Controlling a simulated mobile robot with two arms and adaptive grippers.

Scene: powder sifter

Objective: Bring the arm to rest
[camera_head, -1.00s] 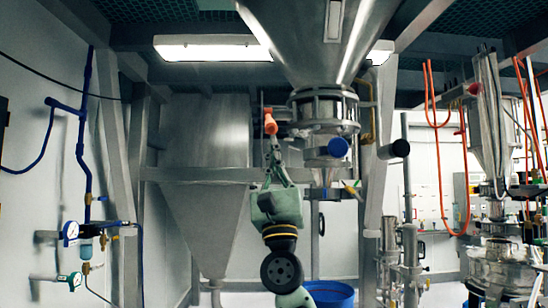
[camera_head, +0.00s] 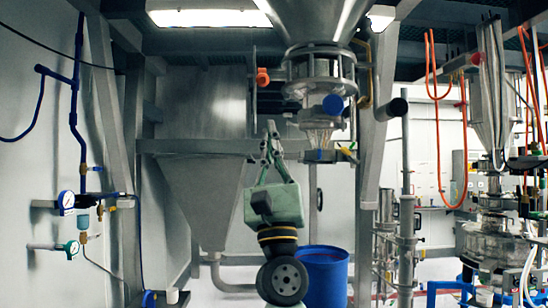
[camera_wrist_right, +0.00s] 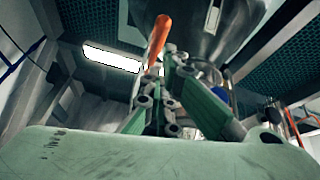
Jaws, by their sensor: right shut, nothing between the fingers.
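My right gripper (camera_head: 270,128) is upright in the middle of the head view, with its fingers together and nothing between them. It is below an orange handle (camera_head: 262,76), with a visible gap between the fingertips and the handle. The handle is beside the ringed outlet (camera_head: 320,72) of a steel hopper (camera_head: 318,20). In the right wrist view, the orange handle (camera_wrist_right: 159,36) shows beyond the gripper's fingers (camera_wrist_right: 166,62). My left gripper is in neither view.
A grey steel chute (camera_head: 204,190) stands behind my right arm. A blue drum (camera_head: 325,275) is on the floor below the outlet. A steel post (camera_head: 372,150) rises right of the outlet. Gauges (camera_head: 67,200) and blue pipes line the left wall.

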